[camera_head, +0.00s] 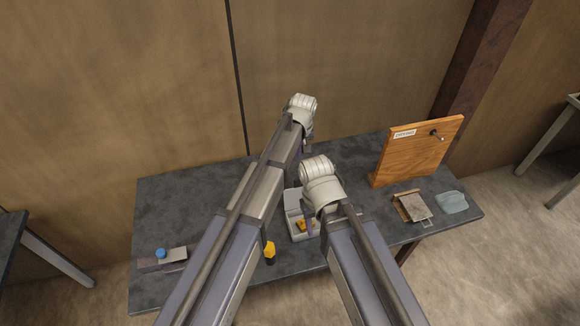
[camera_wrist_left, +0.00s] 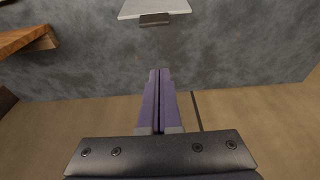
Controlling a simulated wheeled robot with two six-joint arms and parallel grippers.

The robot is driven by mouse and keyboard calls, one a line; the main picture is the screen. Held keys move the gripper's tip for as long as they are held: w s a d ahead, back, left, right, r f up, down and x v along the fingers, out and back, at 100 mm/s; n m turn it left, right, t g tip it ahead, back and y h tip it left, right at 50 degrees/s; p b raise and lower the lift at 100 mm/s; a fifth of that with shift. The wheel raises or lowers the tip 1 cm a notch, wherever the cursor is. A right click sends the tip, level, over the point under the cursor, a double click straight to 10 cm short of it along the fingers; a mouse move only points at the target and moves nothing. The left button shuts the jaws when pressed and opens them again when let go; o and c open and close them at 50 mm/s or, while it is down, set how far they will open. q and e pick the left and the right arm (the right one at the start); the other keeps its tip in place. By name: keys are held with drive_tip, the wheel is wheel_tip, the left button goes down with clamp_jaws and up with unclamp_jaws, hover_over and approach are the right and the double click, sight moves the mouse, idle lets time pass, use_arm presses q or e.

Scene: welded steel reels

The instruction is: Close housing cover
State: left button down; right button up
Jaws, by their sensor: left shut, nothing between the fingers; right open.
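The pale grey housing (camera_head: 291,222) stands on the dark table near its middle, largely hidden by my arms. Its light cover (camera_head: 293,199) appears raised at the back of the housing; its exact angle is hard to tell. An orange-yellow item shows inside the housing. In the left wrist view, a pale panel (camera_wrist_left: 130,9) with a dark tab (camera_wrist_left: 155,19) lies ahead of my left gripper (camera_wrist_left: 160,72), which is shut, empty and apart from it. My right gripper (camera_head: 311,227) is open beside the housing; its fingers are mostly hidden by its wrist.
A wooden board (camera_head: 415,155) with a label and peg stands at the back right. Before it lie a small metal-plated block (camera_head: 413,207) and a bluish translucent piece (camera_head: 452,203). A yellow-black item (camera_head: 269,253) is near the front, and a block with a blue knob (camera_head: 160,254) is far left.

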drive_tip(key=shift+f, duration=0.2)
wheel_tip(320, 180, down, 9)
drive_tip(key=b, duration=0.9)
drive_tip(key=shift+d, duration=0.1)
